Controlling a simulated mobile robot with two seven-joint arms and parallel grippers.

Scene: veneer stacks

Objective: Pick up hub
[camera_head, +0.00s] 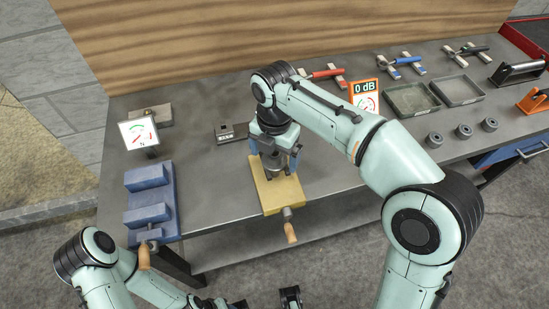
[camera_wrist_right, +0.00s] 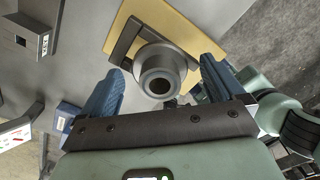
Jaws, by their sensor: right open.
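A grey round hub (camera_wrist_right: 160,72) with a central bore stands on a yellow fixture (camera_head: 283,194), beside a dark jaw. In the head view the hub (camera_head: 272,166) is partly hidden by my right gripper (camera_head: 275,155). The right gripper points down over the hub and is open. In the right wrist view its blue fingers (camera_wrist_right: 163,82) stand on either side of the hub, with gaps between. My left arm is low at the left of the head view; its gripper is cut off at the bottom edge, so its jaws cannot be judged.
A blue fixture (camera_head: 148,204) and a dial sign (camera_head: 138,132) stand left. A small grey block (camera_head: 231,133) lies behind. Handled tools lie along the back.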

